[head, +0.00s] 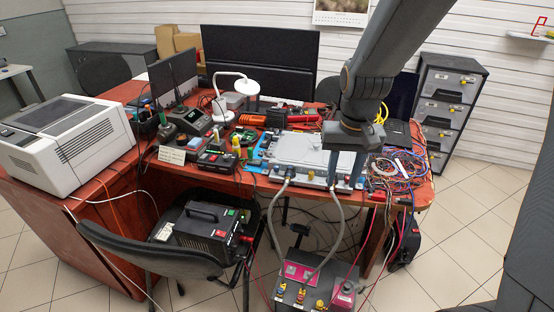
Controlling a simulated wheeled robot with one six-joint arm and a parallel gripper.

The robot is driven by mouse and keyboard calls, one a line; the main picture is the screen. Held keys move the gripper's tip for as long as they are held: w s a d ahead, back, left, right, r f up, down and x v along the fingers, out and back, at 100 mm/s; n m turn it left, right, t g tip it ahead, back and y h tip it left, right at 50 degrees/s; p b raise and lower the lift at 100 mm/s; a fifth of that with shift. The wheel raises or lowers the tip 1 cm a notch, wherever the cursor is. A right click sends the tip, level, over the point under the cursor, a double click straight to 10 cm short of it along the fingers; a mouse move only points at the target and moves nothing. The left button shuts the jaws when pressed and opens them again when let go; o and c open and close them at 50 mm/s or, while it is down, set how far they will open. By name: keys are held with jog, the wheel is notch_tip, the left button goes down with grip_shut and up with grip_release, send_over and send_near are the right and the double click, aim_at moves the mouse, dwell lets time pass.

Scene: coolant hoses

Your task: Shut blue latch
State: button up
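A pale flat plate unit (300,150) lies on the red-brown table, with small fittings along its front edge. Two grey hoses, a left hose (271,218) and a right hose (339,228), run from that edge down to a dark box (300,290) with a magenta panel and small coloured fittings on the floor. My gripper (345,172) points down at the plate's front right corner. Its two fingers are apart, one near the right hose's upper end; nothing shows clearly between them. I cannot make out the blue latch or its position; the gripper may hide part of it.
Tangled red and blue cables (398,170) lie right of my gripper. A white lamp (235,85), tools and meters crowd the table to the left. A black chair (150,250) stands in front, holding a black power unit (205,228). Floor at right is mostly clear.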

jog(key=w+a+f+m, duration=0.15)
jog(key=w+a, duration=0.55)
jog(key=w, duration=0.7)
jog(key=m, duration=0.2)
send_near(276, 166)
jog(key=shift+d+f+n+g+p, duration=0.1)
jog(key=shift+d+n+g+p, duration=0.2)
jog(key=shift+g+p, duration=0.1)
jog(key=shift+w+a+f, duration=0.2)
jog(key=shift+w+a, duration=0.05)
jog(key=shift+f, duration=0.3)
jog(key=shift+f+p, duration=1.25)
jog(key=shift+f, duration=2.25)
